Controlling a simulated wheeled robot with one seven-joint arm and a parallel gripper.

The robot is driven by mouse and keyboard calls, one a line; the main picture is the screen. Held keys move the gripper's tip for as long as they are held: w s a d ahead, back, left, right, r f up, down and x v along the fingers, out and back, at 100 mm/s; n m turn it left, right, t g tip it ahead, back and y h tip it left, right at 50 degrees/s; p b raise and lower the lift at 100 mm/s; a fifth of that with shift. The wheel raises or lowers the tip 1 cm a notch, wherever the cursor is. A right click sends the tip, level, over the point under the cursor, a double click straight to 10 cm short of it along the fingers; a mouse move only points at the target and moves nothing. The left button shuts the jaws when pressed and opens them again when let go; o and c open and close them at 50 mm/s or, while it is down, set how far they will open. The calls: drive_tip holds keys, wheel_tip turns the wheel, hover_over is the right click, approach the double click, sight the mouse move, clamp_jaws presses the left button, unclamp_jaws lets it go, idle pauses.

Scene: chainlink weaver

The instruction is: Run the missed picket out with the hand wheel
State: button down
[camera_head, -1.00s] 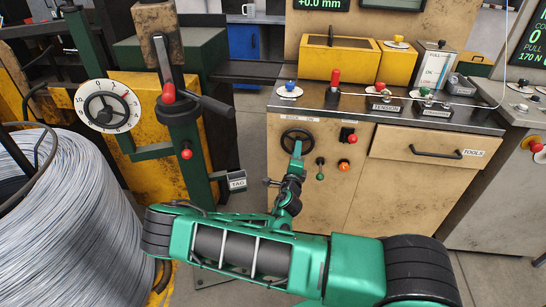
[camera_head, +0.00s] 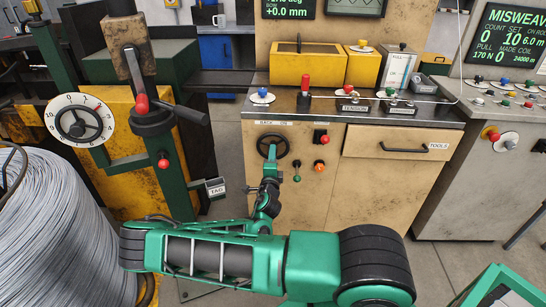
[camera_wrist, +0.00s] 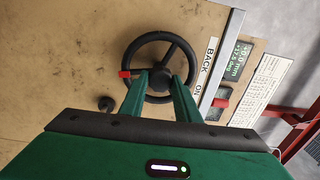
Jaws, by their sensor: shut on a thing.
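The black hand wheel (camera_head: 286,145) is mounted on the front of the tan cabinet, below the console top. My gripper (camera_head: 270,156) is at the wheel. In the wrist view the wheel (camera_wrist: 155,37) has a round rim, dark spokes and a red mark (camera_wrist: 124,73) at its left. There my gripper's two green fingers (camera_wrist: 159,78) reach into the wheel and are shut on its middle, one to each side of the hub. The fingers hide part of the lower spokes. I cannot pick out the missed picket in either view.
A knob, a red button (camera_head: 325,139) and an orange button sit right of the wheel. A TOOLS drawer (camera_head: 375,147) lies farther right. A wire coil (camera_head: 45,235) and a numbered dial (camera_head: 78,122) stand at left. A MISWEAVE screen (camera_head: 515,35) is at far right.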

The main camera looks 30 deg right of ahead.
drive_tip(key=c, duration=1.3)
unclamp_jaws()
drive_tip(key=shift+a+f, duration=0.15)
drive_tip(key=shift+a, duration=0.05)
drive_tip(key=shift+c, duration=0.2)
drive_tip(key=shift+d, duration=0.1)
drive_tip(key=v, duration=1)
drive_tip(key=shift+s+a, duration=0.25)
